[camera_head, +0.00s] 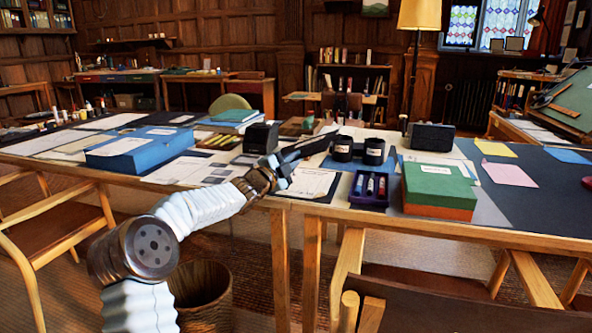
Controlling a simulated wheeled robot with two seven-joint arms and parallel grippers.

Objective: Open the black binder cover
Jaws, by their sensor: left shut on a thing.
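The black binder cover (311,146) shows as a dark, thin, tilted shape above the long table, left of two black cups. My left gripper (283,166) is at its near left edge and is shut on it. The gripper and wrist hide part of that edge. My left arm reaches in from the lower left over the table's front edge. My right gripper is not in view.
Two black cups (373,152) and a purple tray of markers (369,190) stand right of the binder. A green and orange box (438,190) is farther right, a blue box (139,149) at left. White papers (308,184) lie near the gripper. Wooden chairs (52,220) stand in front.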

